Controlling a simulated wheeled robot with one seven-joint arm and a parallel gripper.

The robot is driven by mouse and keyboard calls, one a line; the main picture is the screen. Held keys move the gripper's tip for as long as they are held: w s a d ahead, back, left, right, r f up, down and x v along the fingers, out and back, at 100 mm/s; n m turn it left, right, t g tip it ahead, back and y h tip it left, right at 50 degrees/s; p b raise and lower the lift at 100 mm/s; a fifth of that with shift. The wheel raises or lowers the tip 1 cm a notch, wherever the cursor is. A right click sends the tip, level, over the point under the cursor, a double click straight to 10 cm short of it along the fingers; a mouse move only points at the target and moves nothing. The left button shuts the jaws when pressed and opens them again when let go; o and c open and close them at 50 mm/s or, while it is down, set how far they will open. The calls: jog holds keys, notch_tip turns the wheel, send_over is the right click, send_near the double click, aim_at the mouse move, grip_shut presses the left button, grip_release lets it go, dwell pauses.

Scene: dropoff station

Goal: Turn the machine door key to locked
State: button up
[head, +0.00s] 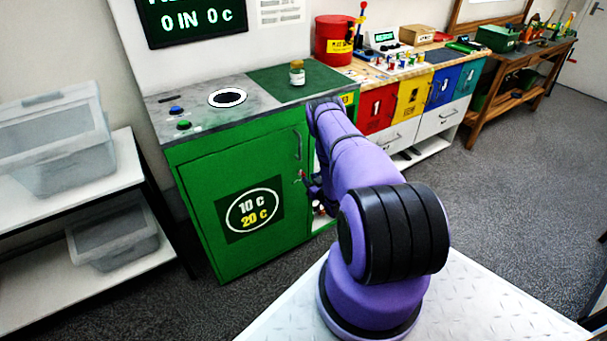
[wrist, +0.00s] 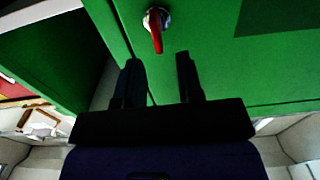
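The green machine door (head: 200,190) carries a round "10 c / 20 c" sign and looks closed in the head view. A red key (wrist: 157,38) sits in a silver lock on the green door face in the wrist view, its red grip pointing down the picture toward the gap between my fingers. My gripper (wrist: 158,62) is open and empty, with both fingertips short of the key and apart from it. In the head view the key (head: 300,174) is a small red spot near the door's right edge, and my arm partly hides that area.
A grey handle (head: 298,145) is on the door above the key. The machine top holds a jar (head: 297,73), buttons and a round opening (head: 228,97). Right of the door is an open compartment, mostly behind my arm. A shelf with clear bins (head: 60,150) stands left.

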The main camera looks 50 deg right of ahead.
jog(key=shift+x, duration=2.45)
grip_shut()
